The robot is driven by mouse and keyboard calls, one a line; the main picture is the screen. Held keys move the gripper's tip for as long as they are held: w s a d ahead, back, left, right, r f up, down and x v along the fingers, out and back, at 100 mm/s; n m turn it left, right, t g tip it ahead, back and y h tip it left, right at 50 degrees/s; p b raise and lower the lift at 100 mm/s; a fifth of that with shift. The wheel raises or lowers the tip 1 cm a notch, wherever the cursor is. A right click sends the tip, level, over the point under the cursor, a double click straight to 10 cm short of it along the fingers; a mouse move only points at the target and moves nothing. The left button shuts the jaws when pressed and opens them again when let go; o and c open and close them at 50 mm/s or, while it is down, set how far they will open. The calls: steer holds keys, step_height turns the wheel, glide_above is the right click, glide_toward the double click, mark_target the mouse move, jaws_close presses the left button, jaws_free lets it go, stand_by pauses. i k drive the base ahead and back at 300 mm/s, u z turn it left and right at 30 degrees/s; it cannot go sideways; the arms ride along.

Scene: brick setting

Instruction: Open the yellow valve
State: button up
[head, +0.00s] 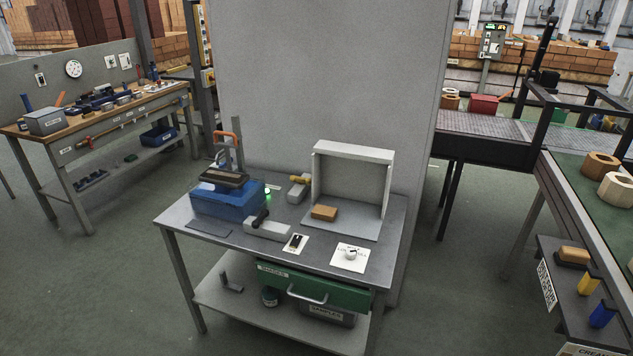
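The yellow valve handle (301,179) is small and sits on a grey block (296,190) towards the back of the grey metal table (188,219), left of the open-fronted box. The handle appears to lie roughly level and to point left; its exact turn is too small to tell. A second grey block (268,230) with a black lever (261,217) is nearer the front. My gripper is not in view.
A blue machine (228,204) with an orange handle stands left on the table. An open-fronted grey box (352,178) holds a tan block (324,213). A switch plate (295,243) and a dial plate (350,257) lie in front. A green drawer (315,288) hangs below. The floor left is clear.

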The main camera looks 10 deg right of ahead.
mark_target(294, 178)
steer(key=z, duration=0.05)
steer(key=k, duration=0.25)
steer(key=u, duration=0.2)
steer(key=i, duration=0.95)
steer(key=z, duration=0.85)
steer(key=k, duration=0.15)
steer(key=u, duration=2.65)
